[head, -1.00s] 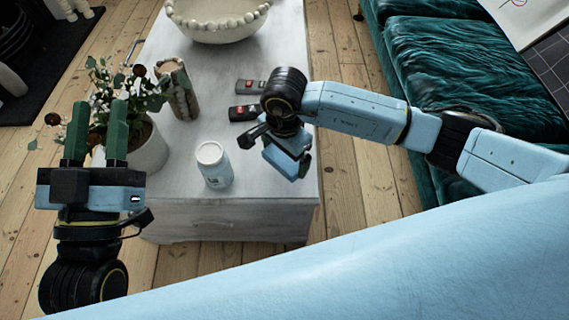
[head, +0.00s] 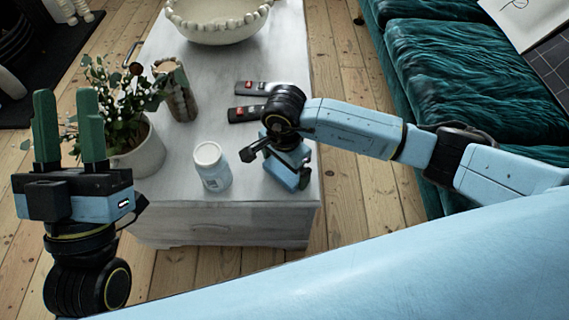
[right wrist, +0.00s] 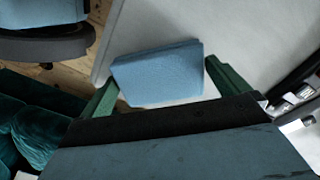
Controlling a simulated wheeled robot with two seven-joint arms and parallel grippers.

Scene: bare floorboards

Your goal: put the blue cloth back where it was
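The blue cloth (right wrist: 158,75) is a folded, block-like piece in the right wrist view. It sits between the two green fingers of my right gripper (right wrist: 163,72), its sides lined up with them and seemingly touching. In the head view my right gripper (head: 286,168) points down over the near right part of the white table (head: 255,222), with the blue cloth (head: 284,178) low at its tips. Whether the cloth touches the table top is unclear. My left gripper (head: 68,125) points up at the left, open and empty, its two green fingers apart.
A white jar (head: 212,167) stands left of my right gripper. Two dark remotes (head: 255,88) lie behind it. A potted plant (head: 135,150), a patterned vase (head: 176,92) and a beaded bowl (head: 217,25) also stand on the table. A teal sofa (head: 460,70) is at the right.

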